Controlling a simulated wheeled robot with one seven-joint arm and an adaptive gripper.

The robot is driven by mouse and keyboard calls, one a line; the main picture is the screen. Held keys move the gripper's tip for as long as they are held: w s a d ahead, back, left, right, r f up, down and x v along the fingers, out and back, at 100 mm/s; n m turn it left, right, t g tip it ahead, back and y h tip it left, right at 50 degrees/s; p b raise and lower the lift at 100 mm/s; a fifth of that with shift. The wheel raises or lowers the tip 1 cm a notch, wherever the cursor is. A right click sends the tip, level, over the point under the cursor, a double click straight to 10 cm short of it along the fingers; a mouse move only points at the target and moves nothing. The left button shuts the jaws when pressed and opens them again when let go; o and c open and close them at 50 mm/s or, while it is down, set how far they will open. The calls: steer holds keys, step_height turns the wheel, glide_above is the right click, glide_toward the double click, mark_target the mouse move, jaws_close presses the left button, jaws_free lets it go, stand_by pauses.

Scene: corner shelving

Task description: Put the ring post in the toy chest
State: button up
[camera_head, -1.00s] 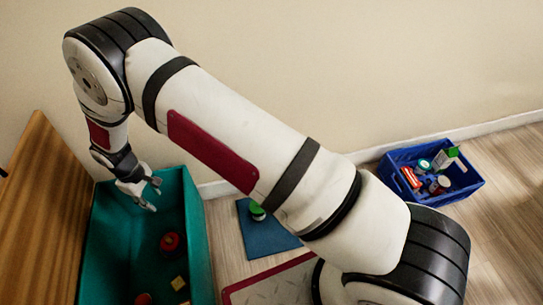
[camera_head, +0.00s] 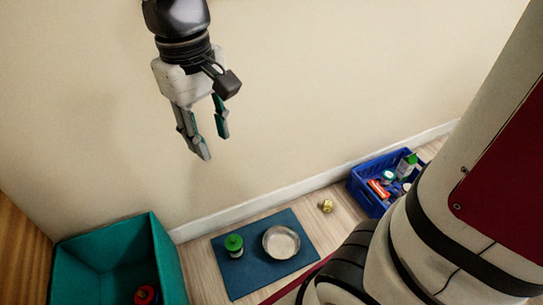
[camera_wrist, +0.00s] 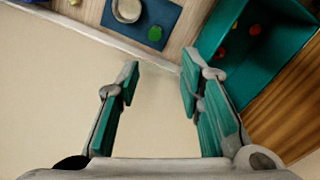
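The toy chest appears to be the open teal bin (camera_head: 172,262) at the lower left of the head view; it also shows at the top right of the wrist view (camera_wrist: 290,48). A red round toy (camera_head: 146,295) lies inside it, and small red toys (camera_wrist: 255,30) show inside it in the wrist view. I cannot tell whether one of these is the ring post, and I see no clear ring post elsewhere. My gripper (camera_head: 214,145) is open and empty, high in front of the wall, up and right of the bin. Its spread fingers (camera_wrist: 160,68) have nothing between them.
A blue mat (camera_head: 240,277) holds a green-lidded jar (camera_head: 234,245) and a metal bowl (camera_head: 281,242). A small gold item (camera_head: 327,206) lies on the floor. A blue crate (camera_head: 368,197) with several goods stands at right. A wooden panel (camera_head: 22,255) borders the bin.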

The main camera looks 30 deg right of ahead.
steer(key=s+d+m, duration=0.2)
steer(key=s+d, duration=0.1)
steer(key=s, duration=0.7)
steer(key=s+d+m, duration=0.1)
steer(key=s+d, duration=0.2)
steer(key=s, duration=0.7)
steer(key=shift+s+d+r+m+y, duration=0.25)
steer(key=shift+s+d+m+y, duration=0.05)
steer(key=shift+s+m, duration=0.1)
